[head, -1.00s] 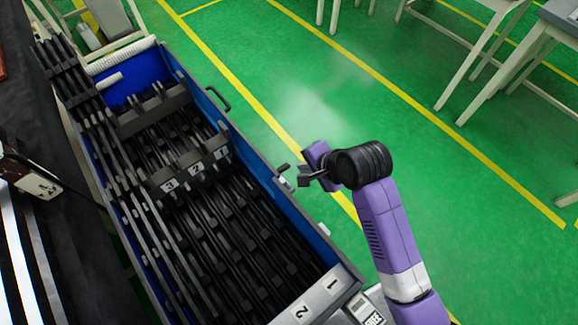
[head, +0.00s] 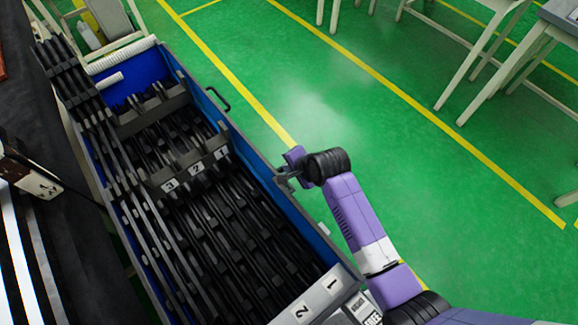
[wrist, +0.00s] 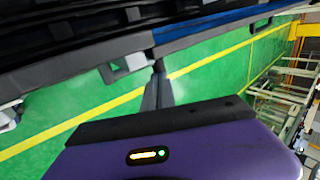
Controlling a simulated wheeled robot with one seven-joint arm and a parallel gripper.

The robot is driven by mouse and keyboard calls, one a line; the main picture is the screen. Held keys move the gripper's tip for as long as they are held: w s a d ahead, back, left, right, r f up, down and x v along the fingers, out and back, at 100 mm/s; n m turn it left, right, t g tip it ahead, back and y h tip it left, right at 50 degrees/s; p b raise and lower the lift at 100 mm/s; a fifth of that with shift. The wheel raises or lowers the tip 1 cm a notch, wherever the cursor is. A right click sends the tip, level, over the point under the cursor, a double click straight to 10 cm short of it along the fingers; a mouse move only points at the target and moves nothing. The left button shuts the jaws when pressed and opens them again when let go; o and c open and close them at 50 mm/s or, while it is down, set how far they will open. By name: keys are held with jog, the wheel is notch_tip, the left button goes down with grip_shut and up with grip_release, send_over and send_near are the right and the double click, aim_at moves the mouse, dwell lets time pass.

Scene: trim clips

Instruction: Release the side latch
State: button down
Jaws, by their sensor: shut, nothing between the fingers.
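The side latch is a small dark bracket (wrist: 124,66) on the outer side wall of the blue-lined bin, with a pale inner face in the wrist view. In the head view my gripper (head: 286,174) is at that wall and largely covers the latch. In the wrist view my gripper (wrist: 158,72) is shut and empty, its narrow dark fingertips beside the right end of the latch. I cannot tell whether they touch it. Whether the latch is fastened does not show clearly.
The bin's grey rim (head: 259,157) runs along my gripper's left. A dark handle (head: 219,99) sits further along the wall. Black trim strips (head: 215,215) fill the bin. Green floor (head: 400,170) to the right is open, with pale tables beyond.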

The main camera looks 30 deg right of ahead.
dwell(0.4)
jog(key=f+g, duration=0.1)
jog(key=g, duration=0.1)
jog(key=f+g, duration=0.2)
jog(key=f+g+h, duration=0.1)
jog(key=g, duration=0.2)
jog(key=shift+w+a+f, duration=0.1)
jog(key=shift+w+f, duration=0.25)
jog(key=shift+w, duration=0.05)
jog(key=shift+r+p, duration=0.1)
jog(key=shift+p, duration=0.25)
jog(key=shift+r+p, duration=0.7)
